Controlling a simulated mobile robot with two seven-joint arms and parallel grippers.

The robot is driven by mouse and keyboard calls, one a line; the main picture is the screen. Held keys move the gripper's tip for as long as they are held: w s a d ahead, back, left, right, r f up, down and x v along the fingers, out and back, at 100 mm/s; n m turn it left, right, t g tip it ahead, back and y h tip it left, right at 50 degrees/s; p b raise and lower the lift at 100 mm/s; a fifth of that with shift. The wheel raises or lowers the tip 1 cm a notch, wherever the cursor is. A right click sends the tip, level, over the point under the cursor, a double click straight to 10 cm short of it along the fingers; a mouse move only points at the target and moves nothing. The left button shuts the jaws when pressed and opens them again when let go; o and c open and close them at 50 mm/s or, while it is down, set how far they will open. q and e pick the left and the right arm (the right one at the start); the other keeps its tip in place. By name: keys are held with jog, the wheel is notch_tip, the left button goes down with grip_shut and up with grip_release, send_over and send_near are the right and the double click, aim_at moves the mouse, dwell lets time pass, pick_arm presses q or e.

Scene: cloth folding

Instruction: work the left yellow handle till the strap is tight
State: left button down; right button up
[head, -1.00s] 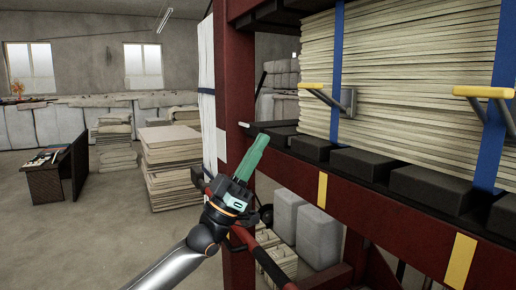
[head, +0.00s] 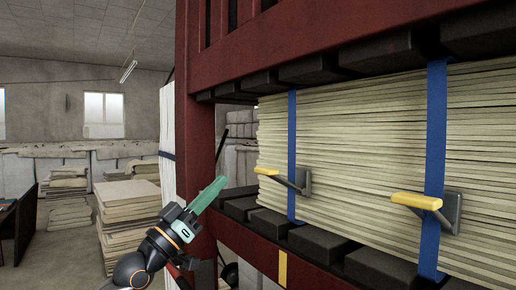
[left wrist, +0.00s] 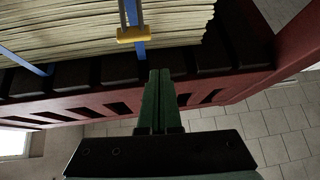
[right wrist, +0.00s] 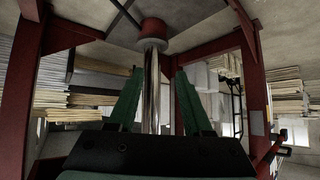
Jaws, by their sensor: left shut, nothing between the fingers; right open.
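The left yellow handle (head: 268,171) sits on a grey lever and bracket at the left blue strap (head: 292,145), which runs up the front of the pale stack (head: 350,150). My left gripper (head: 222,181) has green fingers, shut and empty, lower left of the handle and apart from it. In the left wrist view, a yellow handle (left wrist: 132,35) near the stack's end lies beyond the shut fingertips. The strap's tension cannot be told. My right gripper (right wrist: 158,75) is open and empty in its wrist view and does not show in the head view.
A second yellow handle (head: 416,201) sits at the right blue strap (head: 434,140). A red post (head: 196,110) stands close behind my left gripper. Black blocks (head: 320,244) line the red beam below the stack. A shiny cylinder (right wrist: 152,90) stands beyond my right fingers.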

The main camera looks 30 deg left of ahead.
pick_arm(q)
jog(key=r+m+g+h+p, duration=0.1)
jog(key=s+d+r+m+g+p, duration=0.1)
jog(key=r+g, duration=0.1)
jog(key=s+d+r+m+g+h+p, duration=0.1)
jog(key=shift+s+d+r+h+p, duration=0.15)
jog(key=shift+d+r+h+p, duration=0.15)
jog(key=shift+r+p, duration=0.1)
pick_arm(e)
jog(key=r, duration=0.1)
jog(key=s+d+r, duration=0.1)
jog(key=shift+s+d+r+h, duration=0.2)
jog(key=shift+s+r+h, duration=0.1)
jog(key=shift+r, duration=0.1)
jog(key=shift+r, duration=0.1)
pick_arm(q)
jog(key=p+x, duration=0.6)
jog(key=x, duration=0.4)
notch_tip(320, 180, down, 4)
jog(key=shift+f+b, duration=0.1)
jog(key=shift+b, duration=0.25)
pick_arm(e)
notch_tip(320, 180, up, 5)
jog(key=shift+w+r, duration=0.1)
jog(key=shift+r, duration=0.05)
